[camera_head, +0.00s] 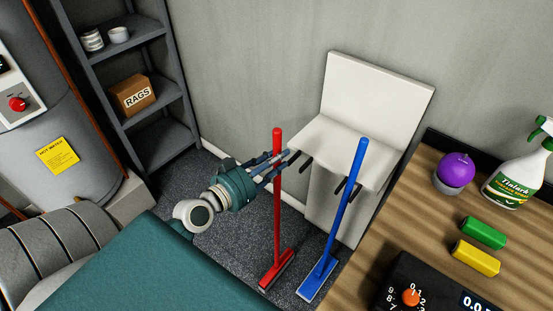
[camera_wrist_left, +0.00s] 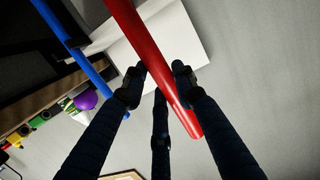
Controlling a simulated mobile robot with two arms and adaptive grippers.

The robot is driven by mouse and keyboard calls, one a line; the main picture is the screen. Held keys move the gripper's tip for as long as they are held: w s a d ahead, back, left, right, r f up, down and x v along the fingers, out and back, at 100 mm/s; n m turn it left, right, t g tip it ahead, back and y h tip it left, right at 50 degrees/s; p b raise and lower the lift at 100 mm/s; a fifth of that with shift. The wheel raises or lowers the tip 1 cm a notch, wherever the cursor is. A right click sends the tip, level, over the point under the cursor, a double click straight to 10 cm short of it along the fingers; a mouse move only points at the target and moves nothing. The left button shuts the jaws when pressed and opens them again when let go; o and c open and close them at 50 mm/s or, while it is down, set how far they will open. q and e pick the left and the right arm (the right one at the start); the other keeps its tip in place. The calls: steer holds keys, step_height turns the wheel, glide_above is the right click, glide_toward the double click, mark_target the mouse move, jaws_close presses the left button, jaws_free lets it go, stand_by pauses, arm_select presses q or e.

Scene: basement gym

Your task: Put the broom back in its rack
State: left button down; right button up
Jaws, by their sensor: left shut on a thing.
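A red broom (camera_head: 277,215) stands nearly upright, its head low near the dark floor; I cannot tell whether it touches. My left gripper (camera_head: 277,164) is shut on its upper handle. In the left wrist view the fingers (camera_wrist_left: 157,88) close around the red handle (camera_wrist_left: 138,38). The white rack (camera_head: 375,90) is against the wall, right of the gripper, with dark prongs at its shelf's front edge. The left prong (camera_head: 305,161) is close to the fingertips and shows no broom in it. A blue broom (camera_head: 345,200) stands upright at the right prong. My right gripper is out of view.
A wooden bench (camera_head: 415,215) at right holds a purple ball (camera_head: 458,167), a spray bottle (camera_head: 516,178), green and yellow blocks and a dark dial device. A grey shelf (camera_head: 165,135) with a rags box (camera_head: 133,94) stands at left, beside a water heater (camera_head: 60,115).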

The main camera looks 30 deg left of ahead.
arm_select(q)
steer(key=shift+r, duration=0.15)
steer(key=a+r+p+x, duration=0.1)
steer(key=r+x, duration=0.1)
steer(key=x, duration=0.9)
steer(key=shift+w+d, duration=0.15)
steer(key=shift+w, duration=0.45)
stand_by(0.6)
steer(key=shift+f, duration=0.1)
steer(key=shift+f, duration=0.2)
steer(key=shift+f+b, duration=0.35)
steer(key=shift+b, duration=0.2)
steer(key=c, duration=1.4)
jaws_free()
steer(key=shift+o, duration=0.5)
steer(key=shift+s+f, duration=0.15)
steer(key=shift+f, duration=0.15)
steer(key=v, duration=1.2)
steer(key=shift+r, duration=0.15)
